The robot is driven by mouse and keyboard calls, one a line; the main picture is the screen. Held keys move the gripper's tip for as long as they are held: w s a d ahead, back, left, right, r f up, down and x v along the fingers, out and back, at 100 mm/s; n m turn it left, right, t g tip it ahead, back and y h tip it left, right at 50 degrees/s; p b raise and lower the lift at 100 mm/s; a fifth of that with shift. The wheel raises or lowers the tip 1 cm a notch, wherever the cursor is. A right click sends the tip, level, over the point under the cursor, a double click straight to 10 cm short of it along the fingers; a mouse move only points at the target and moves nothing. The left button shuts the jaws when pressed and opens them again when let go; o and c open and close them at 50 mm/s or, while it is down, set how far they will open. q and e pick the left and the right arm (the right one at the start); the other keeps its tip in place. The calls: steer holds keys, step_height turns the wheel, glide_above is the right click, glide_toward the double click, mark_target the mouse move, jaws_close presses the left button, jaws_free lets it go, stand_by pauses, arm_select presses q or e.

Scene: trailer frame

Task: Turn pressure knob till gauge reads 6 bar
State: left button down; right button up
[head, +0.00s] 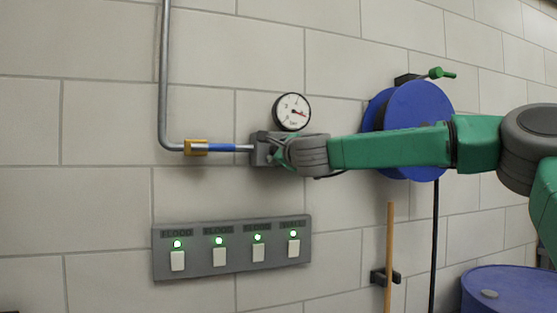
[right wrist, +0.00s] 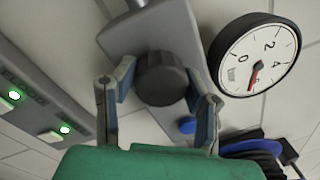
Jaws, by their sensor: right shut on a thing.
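The dark round pressure knob (right wrist: 162,78) sits on a grey regulator block (right wrist: 150,30). My right gripper (right wrist: 160,100) has one finger on each side of the knob and is shut on it. In the head view my right gripper (head: 283,155) covers the knob, and part of the block (head: 262,148) shows beside it. The round white gauge (head: 292,112) with a black rim is just above. It also shows in the right wrist view (right wrist: 255,55), turned sideways. Its red needle lies past the 4; the exact reading is hard to tell. My left gripper is out of view.
A grey pipe (head: 164,75) with a brass and blue fitting (head: 205,147) runs to the block. A panel (head: 205,268) with several switches and green lights is below. A blue hose reel (head: 415,105), a wooden pole (head: 389,240) and a blue drum (head: 510,290) stand right.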

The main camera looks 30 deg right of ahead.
steer(key=shift+f+m+b, duration=0.35)
steer(key=shift+f+m, duration=0.1)
steer(key=shift+m, duration=0.15)
steer(key=shift+w, duration=0.1)
steer(key=o, duration=1.1)
steer(key=shift+o, duration=0.2)
steer(key=shift+d, duration=0.15)
steer(key=shift+r, duration=0.15)
steer(key=shift+s, duration=0.5)
steer(key=v, duration=1)
steer(key=shift+s, duration=0.4)
steer(key=shift+a, duration=0.25)
